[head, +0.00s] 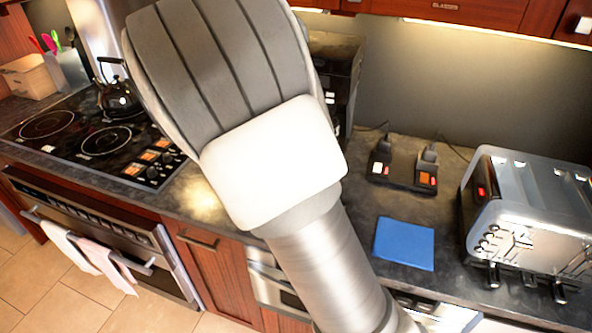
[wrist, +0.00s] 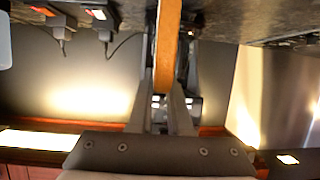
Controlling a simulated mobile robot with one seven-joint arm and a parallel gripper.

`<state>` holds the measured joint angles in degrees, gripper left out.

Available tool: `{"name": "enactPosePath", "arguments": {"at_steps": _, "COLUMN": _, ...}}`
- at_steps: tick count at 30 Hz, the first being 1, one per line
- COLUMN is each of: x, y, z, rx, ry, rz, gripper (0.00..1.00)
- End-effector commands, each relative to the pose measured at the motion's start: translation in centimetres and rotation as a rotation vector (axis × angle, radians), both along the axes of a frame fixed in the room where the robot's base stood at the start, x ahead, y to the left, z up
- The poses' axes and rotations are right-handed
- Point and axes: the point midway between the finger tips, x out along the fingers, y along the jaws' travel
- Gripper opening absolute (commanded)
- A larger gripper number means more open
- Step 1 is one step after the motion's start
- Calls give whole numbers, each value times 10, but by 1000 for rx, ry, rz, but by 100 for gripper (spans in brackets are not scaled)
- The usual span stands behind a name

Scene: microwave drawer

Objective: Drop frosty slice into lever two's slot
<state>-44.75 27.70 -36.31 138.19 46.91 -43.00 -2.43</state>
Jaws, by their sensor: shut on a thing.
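The slice (wrist: 168,45) shows in the wrist view as a thin orange-brown strip seen edge-on. My gripper (wrist: 164,100) is shut on it, with a finger on each side. In the head view my own arm hides the gripper and the slice. The silver toaster (head: 530,212) stands on the counter at the right of the head view. Several dark levers (head: 528,284) stick out along its lower front. Its top slots are hard to make out, and lever labels cannot be read.
A blue square board (head: 404,243) lies on the counter left of the toaster. Behind it is a black socket block (head: 403,175) with plugs and cords. A stove (head: 90,130) with a black kettle (head: 118,98) is at the left. Cabinets (head: 470,14) hang above.

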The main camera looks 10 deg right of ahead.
Motion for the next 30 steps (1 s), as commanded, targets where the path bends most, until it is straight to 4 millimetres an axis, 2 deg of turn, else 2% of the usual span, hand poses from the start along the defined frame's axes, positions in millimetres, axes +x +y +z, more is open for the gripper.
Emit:
{"name": "enactPosePath", "arguments": {"at_steps": 9, "x": -28, "y": -34, "z": 27, "rx": 2, "ry": -2, "rz": -2, "gripper": 0}}
{"name": "enactPosePath", "arguments": {"at_steps": 18, "x": -40, "y": -48, "z": 39, "rx": 1, "ry": -2, "rz": 2, "gripper": 0}}
{"name": "enactPosePath", "arguments": {"at_steps": 20, "x": -38, "y": -43, "z": 40, "rx": 1, "ry": -1, "rz": 21, "gripper": 0}}
{"name": "enactPosePath", "arguments": {"at_steps": 27, "x": -10, "y": 22, "z": 39, "rx": -2, "ry": -1, "rz": 194, "gripper": 0}}
{"name": "enactPosePath", "arguments": {"at_steps": 30, "x": -5, "y": 38, "z": 38, "rx": -1, "ry": 0, "rz": 235, "gripper": 0}}
